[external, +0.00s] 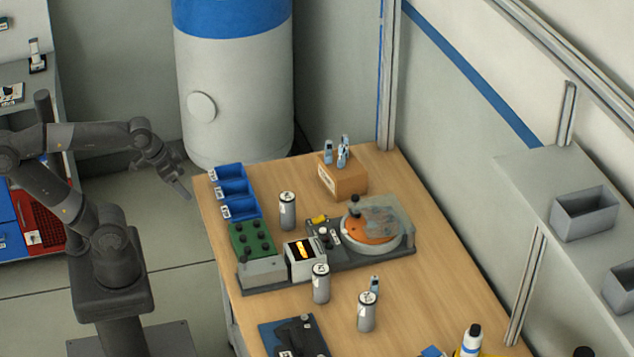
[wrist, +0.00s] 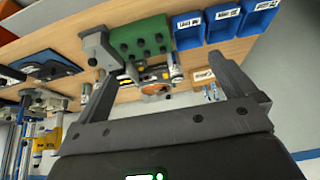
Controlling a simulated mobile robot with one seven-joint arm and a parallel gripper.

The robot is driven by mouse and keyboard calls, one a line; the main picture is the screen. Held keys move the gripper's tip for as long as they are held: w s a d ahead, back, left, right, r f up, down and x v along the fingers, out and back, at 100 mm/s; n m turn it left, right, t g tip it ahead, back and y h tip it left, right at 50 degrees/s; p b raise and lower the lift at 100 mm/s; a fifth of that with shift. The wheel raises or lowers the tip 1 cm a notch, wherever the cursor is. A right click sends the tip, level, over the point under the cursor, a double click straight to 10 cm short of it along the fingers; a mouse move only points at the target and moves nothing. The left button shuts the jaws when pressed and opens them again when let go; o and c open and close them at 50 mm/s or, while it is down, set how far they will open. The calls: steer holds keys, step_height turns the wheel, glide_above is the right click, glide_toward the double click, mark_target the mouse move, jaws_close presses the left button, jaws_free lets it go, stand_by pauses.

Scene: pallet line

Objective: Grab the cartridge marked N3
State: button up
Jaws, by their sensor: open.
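Three grey cylinders with white labels and dark marks, likely the cartridges, stand upright on the wooden table. One cylinder (external: 287,212) is behind the machine; two others (external: 321,287) (external: 366,315) stand at its front. Their labels are too small to read, so I cannot tell which is N3. My gripper (external: 183,190) is open and empty, off the table's left edge near the blue bins, apart from all cylinders. In the wrist view its spread fingers (wrist: 158,60) frame the table, with a cylinder (wrist: 175,72) visible between them.
Blue bins (external: 232,188) line the table's left back edge, beside a green block (external: 252,238) with black knobs. A machine with an orange disc (external: 368,232) fills the middle. A wooden block (external: 345,180) holds small light-blue pieces. A dark blue tray (external: 270,340) lies in front.

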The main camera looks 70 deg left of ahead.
stand_by(0.4)
steer(key=c, duration=0.7)
steer(key=w+d+r+m+h, duration=0.1)
steer(key=w+d+r, duration=0.25)
steer(key=w, duration=0.35)
steer(key=w+d+r+m+h, duration=0.1)
steer(key=w+d+r, duration=0.1)
steer(key=w+d, duration=0.35)
steer(key=m+g, duration=0.2)
steer(key=m, duration=0.4)
glide_toward(368, 307)
step_height(368, 307, down, 2)
steer(key=w+a, duration=0.1)
steer(key=a, duration=0.2)
steer(key=shift+h, duration=0.4)
steer(key=x, duration=1)
steer(key=shift+d+f, duration=0.15)
steer(key=shift+f, duration=0.15)
